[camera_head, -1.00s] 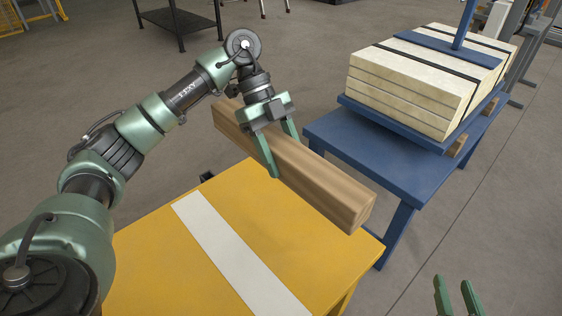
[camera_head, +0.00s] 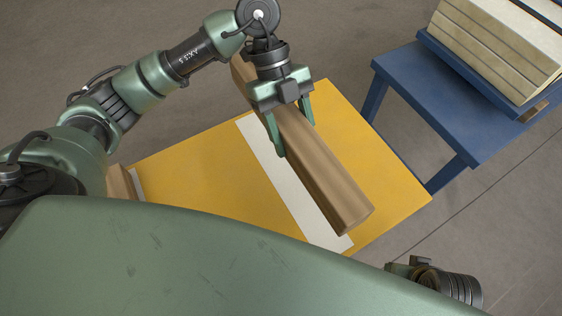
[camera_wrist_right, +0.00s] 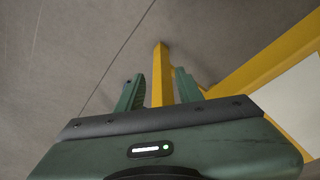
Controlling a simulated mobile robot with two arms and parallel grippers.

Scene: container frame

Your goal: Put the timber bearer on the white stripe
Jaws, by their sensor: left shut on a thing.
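The timber bearer (camera_head: 325,175) is a long brown wooden beam above the yellow table (camera_head: 205,175). My left gripper (camera_head: 296,138) is shut on it, one finger on each side. The bearer runs roughly parallel to the white stripe (camera_head: 293,190) and covers much of it in the head view. A strip of white shows along the bearer's left side and near end. I cannot tell whether the bearer touches the table. My right gripper (camera_wrist_right: 158,75) shows in the right wrist view, fingers apart and empty, with a yellow table leg behind them.
Another wooden piece (camera_head: 121,182) lies at the table's left, beside a second white patch, partly hidden by my body. A blue table (camera_head: 440,100) with a strapped stack of pale boards (camera_head: 490,50) stands at the right. Yellow surface is clear either side of the bearer.

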